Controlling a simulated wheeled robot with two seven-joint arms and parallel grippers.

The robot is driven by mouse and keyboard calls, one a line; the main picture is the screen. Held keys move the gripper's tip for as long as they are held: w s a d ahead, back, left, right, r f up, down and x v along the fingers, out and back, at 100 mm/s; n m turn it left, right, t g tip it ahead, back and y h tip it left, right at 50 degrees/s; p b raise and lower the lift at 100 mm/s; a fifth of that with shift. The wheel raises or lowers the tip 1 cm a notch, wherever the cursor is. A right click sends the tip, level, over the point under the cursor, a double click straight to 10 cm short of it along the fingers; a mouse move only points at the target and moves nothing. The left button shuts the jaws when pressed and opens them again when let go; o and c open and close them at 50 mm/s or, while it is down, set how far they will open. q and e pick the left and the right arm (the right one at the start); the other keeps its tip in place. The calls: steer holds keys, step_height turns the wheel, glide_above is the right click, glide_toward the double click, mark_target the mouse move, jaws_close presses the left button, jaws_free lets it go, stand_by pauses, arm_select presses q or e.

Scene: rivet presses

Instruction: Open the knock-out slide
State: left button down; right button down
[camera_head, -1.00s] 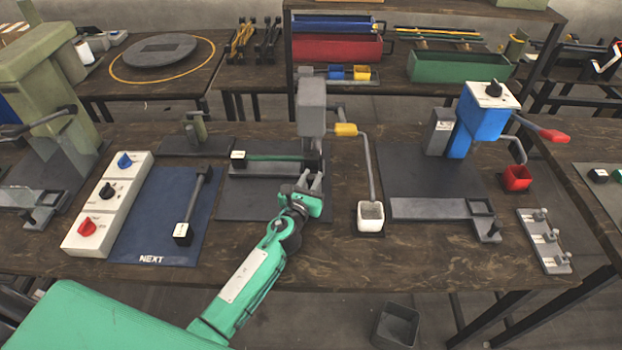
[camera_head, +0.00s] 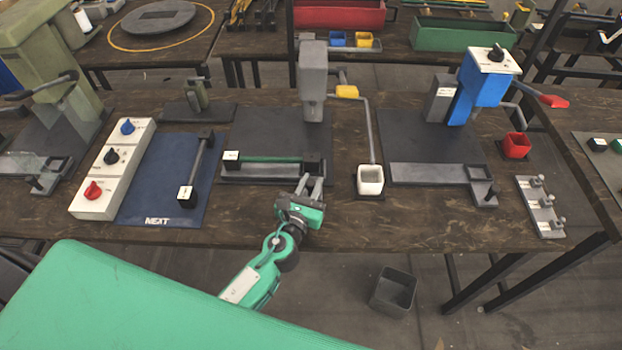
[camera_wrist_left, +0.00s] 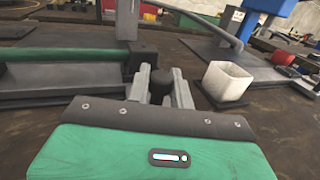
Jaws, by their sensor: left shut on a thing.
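The knock-out slide, a dark grey bar with a green rod (camera_head: 270,159) and a white-labelled block (camera_head: 232,157) at its left end, lies across the front edge of the dark base plate (camera_head: 265,125) of the middle grey press (camera_head: 312,75). My left gripper (camera_head: 310,182) is at the slide's right end, on its near side. In the left wrist view, its fingers (camera_wrist_left: 161,88) are shut around a dark round knob (camera_wrist_left: 161,92) beside the slide's black end block (camera_wrist_left: 143,57). The fingers partly hide the knob. My right gripper is not in view.
A white cup (camera_head: 370,180) stands close to the right of my left gripper. A blue mat (camera_head: 160,185) and a white switch panel (camera_head: 110,170) lie to the left. A blue press (camera_head: 482,85) stands to the right. The table front is clear near the gripper.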

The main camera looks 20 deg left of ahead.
arm_select(q)
steer(key=c, duration=1.2)
jaws_free()
steer(key=shift+c, duration=0.2)
steer(key=shift+s, duration=0.1)
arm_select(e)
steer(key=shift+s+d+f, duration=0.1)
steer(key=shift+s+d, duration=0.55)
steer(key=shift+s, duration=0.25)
arm_select(q)
steer(key=s+b, duration=0.1)
steer(key=s, duration=0.3)
steer(key=s+b, duration=0.1)
steer(key=s, duration=0.3)
steer(key=s+b, duration=0.1)
steer(key=s, duration=0.3)
steer(key=shift+s+a+f+b, duration=0.1)
steer(key=shift+s+a+b, duration=0.15)
steer(key=shift+s+b, duration=0.1)
steer(key=shift+s, duration=0.4)
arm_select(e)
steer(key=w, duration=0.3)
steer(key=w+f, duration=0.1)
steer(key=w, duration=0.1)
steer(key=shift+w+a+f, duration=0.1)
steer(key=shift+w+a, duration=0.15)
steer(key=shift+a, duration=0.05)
